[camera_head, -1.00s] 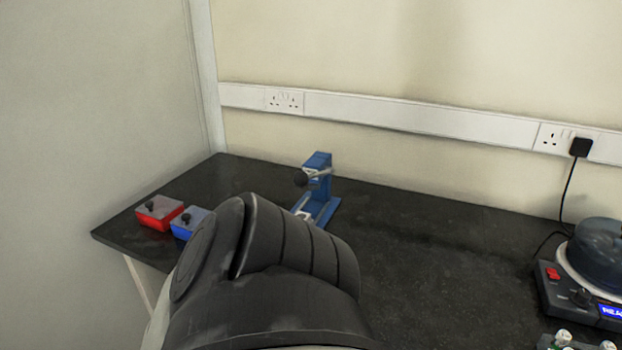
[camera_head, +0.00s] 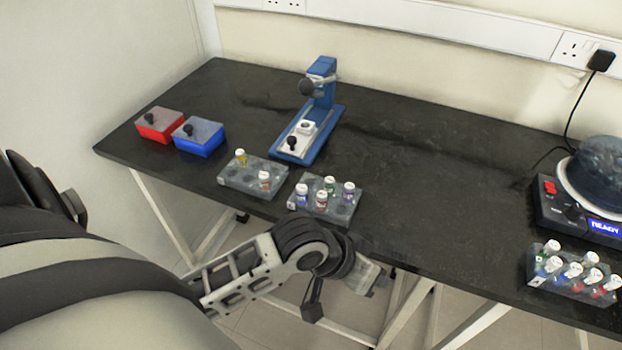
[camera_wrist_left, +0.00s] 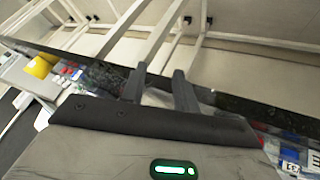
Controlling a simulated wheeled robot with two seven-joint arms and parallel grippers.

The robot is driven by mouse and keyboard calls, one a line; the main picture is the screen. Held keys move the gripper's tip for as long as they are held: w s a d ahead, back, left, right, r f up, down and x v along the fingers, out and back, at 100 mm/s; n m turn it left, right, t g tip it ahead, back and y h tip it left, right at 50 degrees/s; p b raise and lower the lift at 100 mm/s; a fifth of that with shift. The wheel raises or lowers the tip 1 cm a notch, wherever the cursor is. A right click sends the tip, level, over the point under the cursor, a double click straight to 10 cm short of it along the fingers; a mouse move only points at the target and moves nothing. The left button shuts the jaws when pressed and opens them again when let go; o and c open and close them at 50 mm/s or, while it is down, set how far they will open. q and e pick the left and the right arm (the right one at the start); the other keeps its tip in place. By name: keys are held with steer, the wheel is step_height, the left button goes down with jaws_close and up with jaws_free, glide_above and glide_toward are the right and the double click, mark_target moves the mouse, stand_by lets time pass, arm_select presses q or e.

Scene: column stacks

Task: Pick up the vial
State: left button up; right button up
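The middle rack (camera_head: 340,213) holds several, including a green-marked vial (camera_head: 329,186) and a purple-marked vial (camera_head: 348,193). I cannot tell which vial is meant. My left gripper (camera_head: 376,281) is below and right of the middle rack, in front of the bench edge. In the left wrist view its two dark fingers (camera_wrist_left: 160,82) are apart with nothing between them. My right gripper is not in view.
A third rack (camera_head: 560,284) with several vials stands at the right, near a centrifuge-like machine (camera_head: 587,222) reading READY. A blue stand (camera_head: 323,120) and red (camera_head: 160,125) and blue (camera_head: 199,136) boxes sit further back. The dark bench (camera_head: 440,180) is clear between the middle rack and the machine.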

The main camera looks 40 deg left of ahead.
arm_select(q)
step_height(320, 180, up, 6)
steer(key=w+a+f+g+y, duration=0.1)
steer(key=w+g, duration=0.1)
steer(key=g, duration=0.1)
steer(key=n+g+y+p, duration=0.1)
steer(key=n+g+y, duration=0.25)
steer(key=n, duration=0.35)
glide_toward(322, 194)
steer(key=shift+n+t, duration=0.25)
steer(key=shift+n, duration=0.05)
steer(key=f, duration=0.9)
steer(key=shift+s+d+b, duration=0.1)
steer(key=shift+s+b, duration=0.1)
steer(key=shift+b, duration=0.2)
jaws_close()
